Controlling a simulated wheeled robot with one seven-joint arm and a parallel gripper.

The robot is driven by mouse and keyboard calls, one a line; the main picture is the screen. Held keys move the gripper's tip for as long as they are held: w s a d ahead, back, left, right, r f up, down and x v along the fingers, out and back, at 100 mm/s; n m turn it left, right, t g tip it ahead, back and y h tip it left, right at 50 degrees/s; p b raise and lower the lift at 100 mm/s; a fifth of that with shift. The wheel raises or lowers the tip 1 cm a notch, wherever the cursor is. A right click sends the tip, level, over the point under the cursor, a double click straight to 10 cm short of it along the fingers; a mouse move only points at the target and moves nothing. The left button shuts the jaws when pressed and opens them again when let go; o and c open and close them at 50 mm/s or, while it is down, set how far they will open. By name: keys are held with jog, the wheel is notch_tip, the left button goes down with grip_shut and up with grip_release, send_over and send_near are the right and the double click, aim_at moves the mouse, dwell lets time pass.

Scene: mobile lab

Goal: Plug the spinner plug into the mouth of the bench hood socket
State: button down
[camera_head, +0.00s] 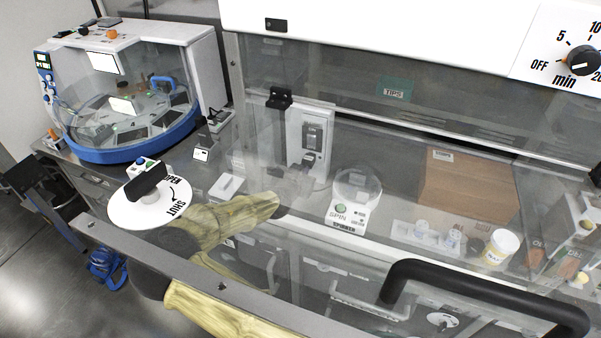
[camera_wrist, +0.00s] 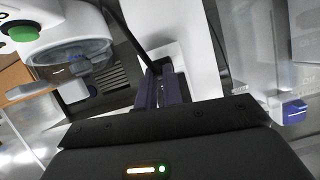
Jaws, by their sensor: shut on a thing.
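My gripper (camera_head: 297,182) is seen through the hood's glass, just below and in front of the white socket panel (camera_head: 296,128). The bench hood socket (camera_head: 309,161) is on this panel's lower part; its mouth is too small and blurred to make out. In the wrist view my dark fingers (camera_wrist: 164,92) are close together, shut on the spinner plug, which is mostly hidden between them. A black cord (camera_wrist: 131,36) leads down to the fingertips. A large white surface stands behind them. I cannot tell whether plug and socket touch. The spinner (camera_head: 350,205), white with a clear round bowl, stands right of my gripper.
The glass sash and a black bar handle (camera_head: 480,290) are in front. A cardboard box (camera_head: 468,186), a rack of small jars (camera_head: 425,238) and a yellow-labelled jar (camera_head: 501,246) stand at right. A round OPEN/SHUT dial (camera_head: 130,212) is at left.

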jog(key=shift+w+d, duration=0.1)
jog(key=shift+w, duration=0.15)
jog(key=c, duration=1.5)
grip_release()
jog(key=shift+o, duration=0.2)
jog(key=shift+s, duration=0.1)
jog(key=b+v, duration=0.1)
jog(key=v, duration=1.6)
jog(key=shift+b, duration=0.4)
